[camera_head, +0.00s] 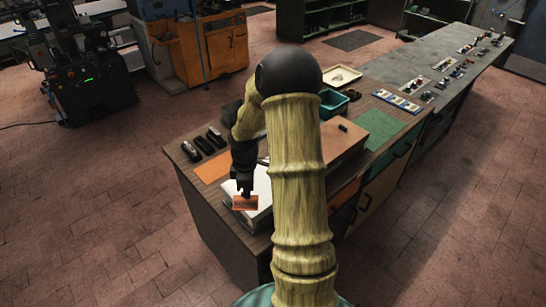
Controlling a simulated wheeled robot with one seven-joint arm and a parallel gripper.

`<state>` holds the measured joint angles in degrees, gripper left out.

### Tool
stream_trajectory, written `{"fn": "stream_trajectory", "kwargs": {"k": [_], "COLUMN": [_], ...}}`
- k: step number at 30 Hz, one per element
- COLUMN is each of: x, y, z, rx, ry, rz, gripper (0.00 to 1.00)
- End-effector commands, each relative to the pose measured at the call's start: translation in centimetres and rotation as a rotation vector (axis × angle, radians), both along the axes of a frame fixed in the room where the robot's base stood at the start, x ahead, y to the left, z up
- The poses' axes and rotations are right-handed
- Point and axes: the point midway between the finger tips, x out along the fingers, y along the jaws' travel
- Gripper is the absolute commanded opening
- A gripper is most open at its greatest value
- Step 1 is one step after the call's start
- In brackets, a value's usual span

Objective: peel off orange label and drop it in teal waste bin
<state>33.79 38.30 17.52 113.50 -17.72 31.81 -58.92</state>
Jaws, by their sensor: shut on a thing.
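The orange label (245,203) shows at the front left of the bench, against the near side of a white-topped block (262,182). My gripper (246,194) points down and is shut on the label's upper edge. I cannot tell whether the label is still partly stuck to the block. The teal waste bin (334,103) stands farther back on the bench, to the right of my arm. My arm hides part of the bin and the middle of the bench.
A brown box (344,148) with a small dark item on top stands right of my arm. A green mat (378,128), a pale tray (342,77) and an orange mat (211,168) lie on the bench. Several dark tools (203,145) lie at the bench's left end.

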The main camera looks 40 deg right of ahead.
Motion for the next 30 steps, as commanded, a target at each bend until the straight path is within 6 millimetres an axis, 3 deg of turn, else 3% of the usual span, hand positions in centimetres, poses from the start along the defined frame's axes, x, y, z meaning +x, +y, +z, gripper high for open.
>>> {"fn": "stream_trajectory", "kwargs": {"k": [11, 18, 22, 30], "x": [1.7, 1.8, 1.6, 1.6], "y": [8.4, 13.2, 14.8, 15.3], "z": [-5.2, -10.5, -13.2, -13.6], "rx": [0.004, 0.000, -0.002, -0.003], "ry": [0.017, 0.023, 0.023, 0.023], "rz": [-0.482, -0.788, -0.902, -0.952], "gripper": [0.00, 0.00, 0.00, 0.00]}}
